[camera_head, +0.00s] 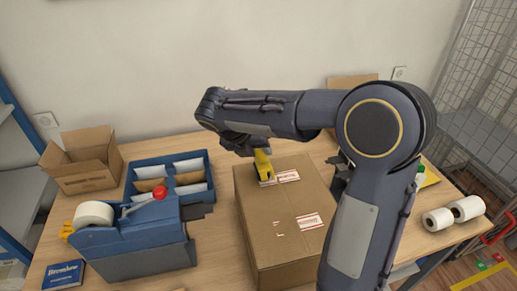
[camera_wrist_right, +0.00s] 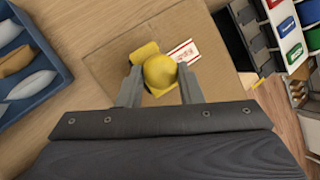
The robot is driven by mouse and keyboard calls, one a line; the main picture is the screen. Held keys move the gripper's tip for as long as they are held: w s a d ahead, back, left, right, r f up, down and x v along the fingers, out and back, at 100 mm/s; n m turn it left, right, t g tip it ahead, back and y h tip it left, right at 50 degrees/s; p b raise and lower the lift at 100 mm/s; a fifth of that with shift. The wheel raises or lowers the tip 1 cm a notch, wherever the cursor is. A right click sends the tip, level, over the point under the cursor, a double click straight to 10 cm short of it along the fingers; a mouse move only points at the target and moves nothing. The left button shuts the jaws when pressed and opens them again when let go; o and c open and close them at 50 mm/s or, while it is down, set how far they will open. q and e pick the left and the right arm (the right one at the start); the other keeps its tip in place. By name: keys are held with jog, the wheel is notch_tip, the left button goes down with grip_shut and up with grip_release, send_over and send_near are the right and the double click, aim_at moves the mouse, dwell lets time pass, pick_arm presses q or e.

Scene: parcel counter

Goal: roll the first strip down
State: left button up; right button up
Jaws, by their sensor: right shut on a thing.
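My right gripper (camera_wrist_right: 160,88) is shut on a yellow hand roller (camera_wrist_right: 160,70), with a finger on each side of its rounded handle. In the head view the roller (camera_head: 263,165) stands at the far end of the top of a closed cardboard box (camera_head: 265,215). A red-and-white strip (camera_head: 288,176) lies on the box just right of the roller; it also shows in the right wrist view (camera_wrist_right: 183,52). A second red-and-white strip (camera_head: 310,221) lies nearer the front. Whether the roller presses on the first strip is hard to tell.
A blue tape dispenser (camera_head: 125,238) with a red knob stands left of the box. Behind it are a blue divided tray (camera_head: 140,168) and an open carton (camera_head: 85,175). White rolls (camera_head: 438,219) lie at the right. My right arm hides part of the table.

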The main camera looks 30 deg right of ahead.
jog(key=shift+f, duration=0.65)
dwell(0.4)
jog(key=shift+s+d, duration=0.1)
jog(key=shift+s+d+p, duration=0.25)
jog(key=shift+d, duration=0.4)
jog(key=shift+s+d+p, duration=0.2)
jog(key=shift+d, duration=0.45)
jog(key=shift+s+d+f+p, duration=0.1)
jog(key=shift+s+d+p, duration=0.15)
jog(key=shift+d, duration=0.5)
jog(key=shift+s+d+p, duration=0.25)
jog(key=shift+d, duration=0.45)
jog(key=shift+s+d, duration=0.25)
jog(key=shift+d, duration=0.45)
jog(key=shift+s+d, duration=0.25)
jog(key=shift+d, duration=0.45)
